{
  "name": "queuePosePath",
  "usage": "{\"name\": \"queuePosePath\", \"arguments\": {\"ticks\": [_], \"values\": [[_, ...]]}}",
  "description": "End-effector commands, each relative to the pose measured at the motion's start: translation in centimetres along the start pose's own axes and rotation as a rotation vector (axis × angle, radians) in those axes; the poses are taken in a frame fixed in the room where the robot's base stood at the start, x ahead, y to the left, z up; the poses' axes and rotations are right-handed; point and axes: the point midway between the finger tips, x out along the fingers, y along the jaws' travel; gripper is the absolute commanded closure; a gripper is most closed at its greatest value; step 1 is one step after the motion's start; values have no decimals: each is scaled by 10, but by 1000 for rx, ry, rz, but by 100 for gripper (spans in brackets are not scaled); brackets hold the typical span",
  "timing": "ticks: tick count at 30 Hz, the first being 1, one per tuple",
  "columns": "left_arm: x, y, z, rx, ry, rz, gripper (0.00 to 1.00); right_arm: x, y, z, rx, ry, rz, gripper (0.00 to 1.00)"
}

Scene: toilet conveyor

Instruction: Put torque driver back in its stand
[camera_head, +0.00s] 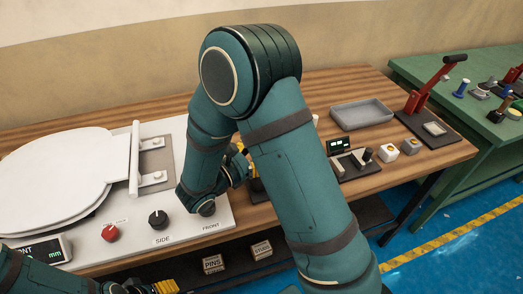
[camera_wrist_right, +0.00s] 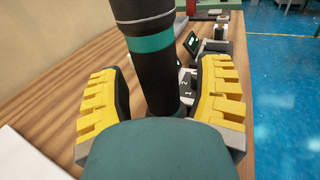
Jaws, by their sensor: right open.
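In the right wrist view a dark cylindrical tool with a teal band, seemingly the torque driver (camera_wrist_right: 152,45), stands between the yellow fingers of my right gripper (camera_wrist_right: 162,100). The fingers are open, with a gap on each side of it. Its lower end is hidden by my wrist, so I cannot tell what it rests in. In the head view my right arm covers the driver and most of the right gripper. My left gripper (camera_head: 150,288) shows only partly at the bottom edge; its jaws are unclear. I cannot make out the driver's stand.
A white toilet seat (camera_head: 50,175) lies on a white panel with a red knob (camera_head: 110,232) and a black knob (camera_head: 158,219). A black two-slot holder (camera_head: 352,163) with a display, a grey tray (camera_head: 361,114) and a red lever clamp (camera_head: 425,90) stand right on the wooden table.

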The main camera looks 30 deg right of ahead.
Motion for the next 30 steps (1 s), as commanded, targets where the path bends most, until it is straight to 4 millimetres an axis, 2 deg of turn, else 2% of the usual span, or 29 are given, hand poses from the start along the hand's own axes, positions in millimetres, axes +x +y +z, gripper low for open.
{"name": "queuePosePath", "arguments": {"ticks": [5,15,21,30], "values": [[0,0,0,0,0,0,38,-12,1,0,1,-1,4,35],[0,0,0,0,0,0,38,-78,1,0,1,-2,5,35],[0,0,0,0,0,0,38,-108,1,0,2,-2,2,35],[0,0,0,0,0,0,38,-120,0,0,0,-2,0,35]]}}
